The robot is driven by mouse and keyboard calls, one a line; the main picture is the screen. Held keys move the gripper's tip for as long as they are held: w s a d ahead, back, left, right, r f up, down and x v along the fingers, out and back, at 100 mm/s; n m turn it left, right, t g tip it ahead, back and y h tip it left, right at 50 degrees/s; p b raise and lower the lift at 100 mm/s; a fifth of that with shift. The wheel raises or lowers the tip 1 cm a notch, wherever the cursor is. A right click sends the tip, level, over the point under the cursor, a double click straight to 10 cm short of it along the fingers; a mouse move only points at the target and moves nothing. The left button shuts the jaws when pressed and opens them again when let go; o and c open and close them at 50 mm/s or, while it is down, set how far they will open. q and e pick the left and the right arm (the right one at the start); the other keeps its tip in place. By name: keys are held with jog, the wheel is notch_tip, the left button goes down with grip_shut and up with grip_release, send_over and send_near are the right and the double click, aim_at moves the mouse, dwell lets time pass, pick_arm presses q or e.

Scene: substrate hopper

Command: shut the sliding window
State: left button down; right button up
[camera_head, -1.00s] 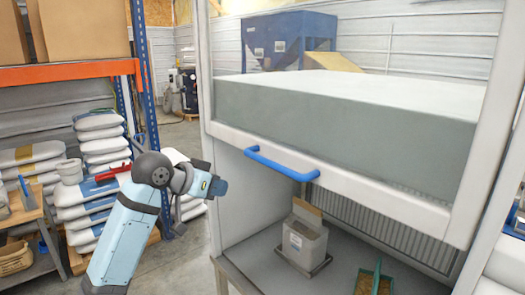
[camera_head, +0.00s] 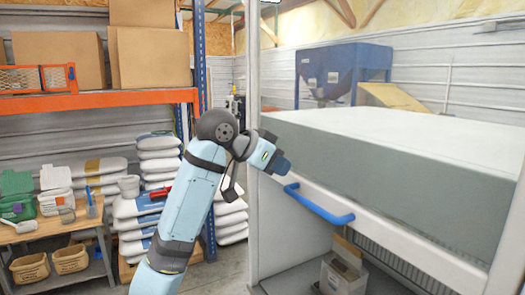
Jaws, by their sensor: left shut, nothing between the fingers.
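The sliding window is a clear pane (camera_head: 450,90) with a white bottom rail (camera_head: 415,245) on the front of a white cabinet. It stands raised, with an open gap below the rail. A blue bar handle (camera_head: 320,206) is fixed along the rail. My left gripper (camera_head: 282,166) is shut and empty, just above and left of the handle's left end; I cannot tell whether it touches the window frame. My right gripper is not in view.
Inside the cabinet, a grey-white container (camera_head: 342,275) stands below the rail. A blue hopper (camera_head: 342,68) is seen through the pane. Orange-beamed shelving (camera_head: 110,102), stacked sacks (camera_head: 160,160) and a wooden bench (camera_head: 50,230) stand to the left.

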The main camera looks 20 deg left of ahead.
pick_arm(q)
jog(key=f, duration=0.1)
jog(key=w+f+p, duration=0.1)
jog(key=f, duration=0.1)
jog(key=d+f, duration=0.1)
jog(key=f, duration=0.1)
jog(key=shift+w, duration=0.35)
